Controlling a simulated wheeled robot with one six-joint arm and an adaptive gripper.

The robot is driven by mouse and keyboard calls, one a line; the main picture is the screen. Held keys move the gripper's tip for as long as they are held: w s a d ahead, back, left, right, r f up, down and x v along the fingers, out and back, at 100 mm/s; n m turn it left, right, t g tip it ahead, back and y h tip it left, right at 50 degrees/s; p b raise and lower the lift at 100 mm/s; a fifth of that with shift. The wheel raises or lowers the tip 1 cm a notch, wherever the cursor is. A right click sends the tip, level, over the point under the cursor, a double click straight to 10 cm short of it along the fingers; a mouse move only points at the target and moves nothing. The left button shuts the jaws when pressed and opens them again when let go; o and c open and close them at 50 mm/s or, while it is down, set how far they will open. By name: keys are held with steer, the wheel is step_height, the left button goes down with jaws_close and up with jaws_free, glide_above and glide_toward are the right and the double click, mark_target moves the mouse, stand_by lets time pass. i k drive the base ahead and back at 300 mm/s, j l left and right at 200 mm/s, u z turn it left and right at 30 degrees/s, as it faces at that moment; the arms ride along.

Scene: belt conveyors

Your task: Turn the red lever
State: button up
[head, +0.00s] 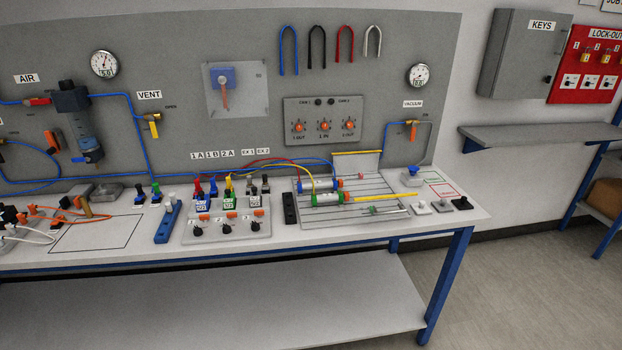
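My gripper is not in view. A small upright red lever (199,189) stands on a valve block on the bench, left of a green-bodied valve with a yellow lever (228,186). Another red handle (37,101) lies roughly level along the blue air line at the far left of the grey panel, under the AIR label. The picture alone does not show which of these two the task means. Both are small, and the exact turn of each is hard to tell.
A yellow vent handle (151,125) and a vacuum valve (411,127) are on the panel. Blue, red and yellow hoses cross the bench behind the valves. Cylinders (322,186) lie on a slotted plate. The floor (525,230) at right is clear.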

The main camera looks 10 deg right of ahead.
mark_target(29, 102)
steer(key=i+j+u, duration=0.3)
steer(key=i+j, duration=0.15)
steer(key=i+j+u, duration=0.3)
steer(key=i, duration=0.2)
steer(key=i+j+u, duration=0.35)
steer(key=i, duration=0.15)
steer(key=l, duration=0.1)
